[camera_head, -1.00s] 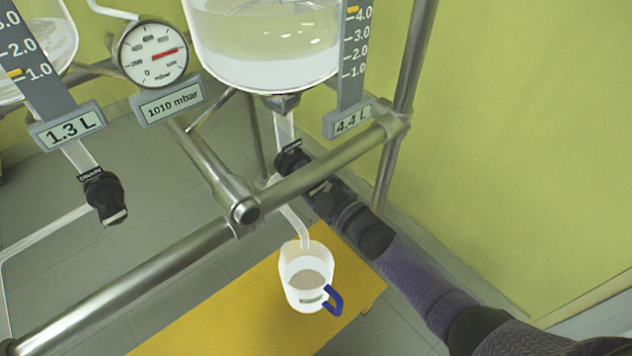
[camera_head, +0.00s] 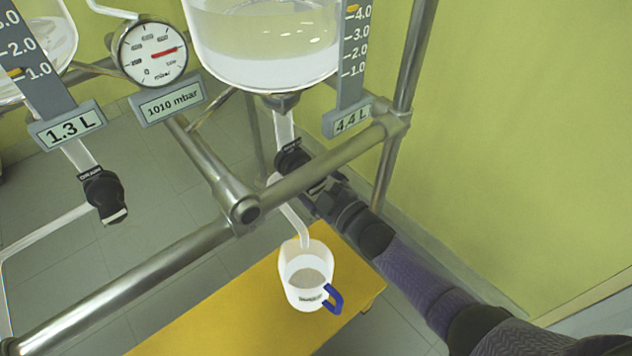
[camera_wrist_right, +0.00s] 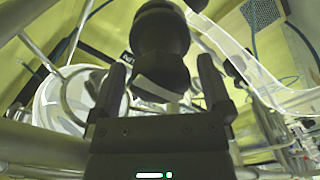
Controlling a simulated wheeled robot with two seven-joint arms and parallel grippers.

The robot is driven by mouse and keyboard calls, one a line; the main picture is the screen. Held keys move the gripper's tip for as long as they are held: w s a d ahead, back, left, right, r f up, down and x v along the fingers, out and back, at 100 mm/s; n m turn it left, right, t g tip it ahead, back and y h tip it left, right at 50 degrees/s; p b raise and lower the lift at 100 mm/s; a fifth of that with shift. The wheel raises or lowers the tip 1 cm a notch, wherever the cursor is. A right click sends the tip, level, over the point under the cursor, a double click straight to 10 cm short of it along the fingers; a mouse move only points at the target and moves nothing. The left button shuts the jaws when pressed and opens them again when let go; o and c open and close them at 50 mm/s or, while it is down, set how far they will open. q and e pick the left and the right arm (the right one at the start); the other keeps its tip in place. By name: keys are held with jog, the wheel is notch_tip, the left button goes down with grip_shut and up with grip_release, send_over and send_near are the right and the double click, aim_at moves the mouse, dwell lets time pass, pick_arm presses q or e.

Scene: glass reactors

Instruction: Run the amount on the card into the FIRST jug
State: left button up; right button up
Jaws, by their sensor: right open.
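A white jug with a blue handle (camera_head: 306,276) stands upright on a yellow bench, with greyish contents inside and a small label whose text is too small to read. The outlet tube (camera_head: 294,222) of the right glass vessel (camera_head: 265,45) ends at its mouth. That vessel's display (camera_head: 352,119) reads 4.4 L. Its black drain valve (camera_head: 292,160) is partly hidden by the frame bar. My right gripper (camera_wrist_right: 165,90) is open, its fingers on either side of the black valve knob (camera_wrist_right: 160,45) in the wrist view. My left gripper is out of view. No card shows.
A left vessel's display (camera_head: 68,126) reads 1.3 L, with its own black drain valve (camera_head: 104,195). A pressure gauge (camera_head: 153,54) has a plate (camera_head: 168,101) reading 1010 mbar. Metal frame bars (camera_head: 130,288) cross in front. The yellow bench (camera_head: 215,305) is bare left of the jug.

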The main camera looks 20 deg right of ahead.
jog(key=shift+s+d+r, duration=0.1)
jog(key=shift+s+d, duration=0.05)
jog(key=shift+s, duration=0.2)
jog(key=p+v, duration=0.4)
jog(key=v, duration=0.5)
